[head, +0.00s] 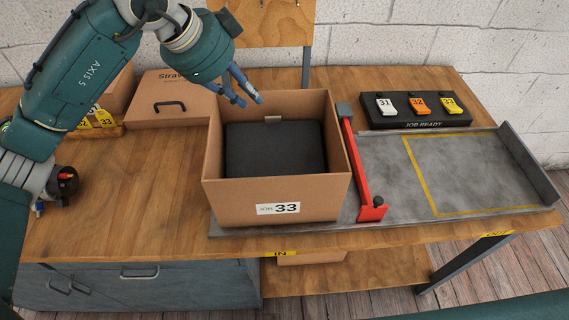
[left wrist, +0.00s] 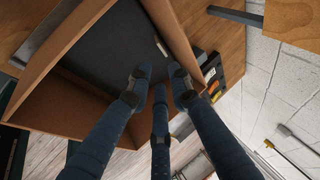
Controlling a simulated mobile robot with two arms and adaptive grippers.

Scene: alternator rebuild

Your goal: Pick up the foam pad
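The black foam pad (head: 275,150) lies inside an open cardboard box (head: 240,203) labelled JOB 33. A small light tab (head: 273,119) shows at the pad's far edge. My left gripper (head: 243,98) is above the box's far left rim, its blue fingers spread and empty. In the left wrist view, the fingers of the left gripper (left wrist: 160,82) are apart, with the dark pad (left wrist: 110,40) and its light tab (left wrist: 162,48) beyond them. I cannot tell what lies under the pad. My right gripper is not in view.
The box stands on a grey metal tray (head: 400,180) beside a red bar (head: 361,170). The yellow-outlined area to the right is empty. A black JOB READY rack (head: 420,122) holds numbered tags. A closed carton (head: 172,100) and yellow tags (head: 103,120) are at left.

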